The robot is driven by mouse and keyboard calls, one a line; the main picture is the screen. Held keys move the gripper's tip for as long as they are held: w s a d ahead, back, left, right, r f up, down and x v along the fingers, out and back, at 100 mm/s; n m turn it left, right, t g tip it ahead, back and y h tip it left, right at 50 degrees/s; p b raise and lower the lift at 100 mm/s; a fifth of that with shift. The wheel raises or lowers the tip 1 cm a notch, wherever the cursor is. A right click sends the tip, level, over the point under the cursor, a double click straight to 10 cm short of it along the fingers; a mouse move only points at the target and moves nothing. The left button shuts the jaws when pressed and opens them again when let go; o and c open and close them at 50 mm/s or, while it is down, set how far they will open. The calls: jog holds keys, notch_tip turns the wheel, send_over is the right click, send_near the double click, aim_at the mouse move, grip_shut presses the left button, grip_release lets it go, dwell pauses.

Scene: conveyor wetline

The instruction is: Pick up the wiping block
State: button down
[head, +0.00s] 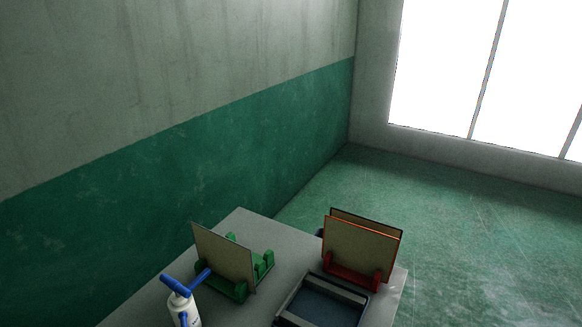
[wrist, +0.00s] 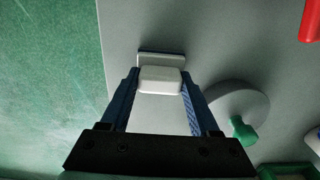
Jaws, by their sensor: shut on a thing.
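The wiping block (wrist: 161,80) shows in the wrist view as a white, rounded grip with a wider pale, dark-edged part behind it. My gripper (wrist: 160,86) has its two blue fingers on either side of the white grip, shut on it. The block is over the grey table top, and I cannot tell whether it touches the table or hangs just above it. In the head view I see neither the block nor my gripper.
The grey table (head: 239,220) ends beside green floor. It holds a green rack (head: 238,292) with a board, a red rack (head: 352,275) with boards, a dark tray (head: 322,304) and a blue-topped white bottle (head: 184,306). A grey disc with a green knob (wrist: 243,131) lies right of my fingers.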

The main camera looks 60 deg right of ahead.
jog(key=shift+r, duration=0.1)
notch_tip(320, 180, up, 10)
jog(key=shift+f+b, duration=0.1)
jog(key=shift+b, duration=0.25)
